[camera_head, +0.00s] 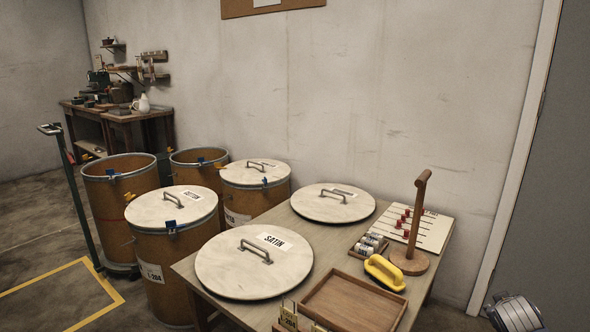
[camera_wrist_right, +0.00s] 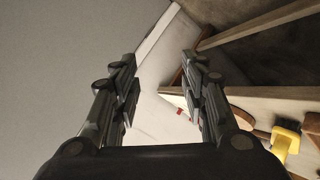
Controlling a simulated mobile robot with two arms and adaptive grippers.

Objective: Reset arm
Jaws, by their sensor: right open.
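My right gripper (camera_wrist_right: 160,78) is open in the right wrist view, with nothing between its two dark fingers. In the head view only a grey metal part of my right arm (camera_head: 515,312) shows, at the bottom right, beside the table and apart from it. My left gripper is not in view. The table (camera_head: 205,283) holds two round lids, one marked SATIN (camera_head: 240,270) and one farther back (camera_head: 325,205). A yellow-handled tool (camera_head: 385,272) lies near its right side, and its yellow handle also shows in the right wrist view (camera_wrist_right: 287,140).
A wooden stand (camera_head: 410,262), a white board with red pegs (camera_head: 435,230) and an empty wooden tray (camera_head: 350,303) are on the table. Several brown drums (camera_head: 165,275) stand left of it. A wall is behind; a workbench (camera_head: 125,125) is at the back left.

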